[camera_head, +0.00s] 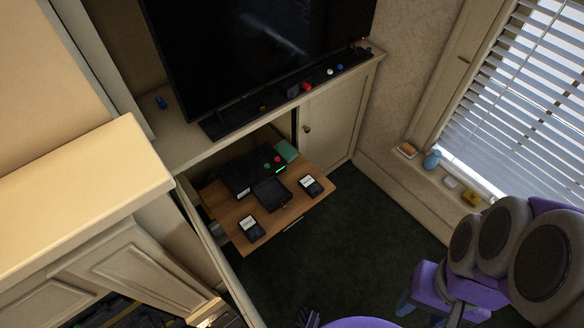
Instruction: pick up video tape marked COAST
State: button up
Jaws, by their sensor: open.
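Two black video tapes with white labels lie on a wooden pull-out shelf (285,215) below the television. One tape (250,229) is near the shelf's front left. The other tape (310,186) is near its right end. Their lettering is too small to read, so I cannot tell which is marked COAST. My gripper (420,311), with bluish fingers below a purple wrist, is at the bottom right. It is open and empty, apart from the shelf and both tapes.
A black player (250,174), a dark open tray-like piece (271,193) and a green box (287,151) are on or behind the shelf. The cabinet door (327,125) is right of the opening. Dark carpet (345,235) is clear. Small items, including a blue one (432,160), line the windowsill.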

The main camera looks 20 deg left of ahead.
aim_at(253, 230)
jog(key=k+u, duration=0.2)
jog(key=u, duration=0.15)
jog(key=k+u, duration=0.3)
jog(key=i+u, duration=0.15)
jog(key=u, duration=0.2)
jog(key=i+l+u, duration=0.15)
jog(key=u, duration=0.25)
jog(key=i+l+u, duration=0.1)
jog(key=u, duration=0.25)
jog(key=k+j+u, duration=0.15)
jog(key=u, duration=0.25)
jog(key=j+u, duration=0.4)
jog(key=k+l, duration=0.05)
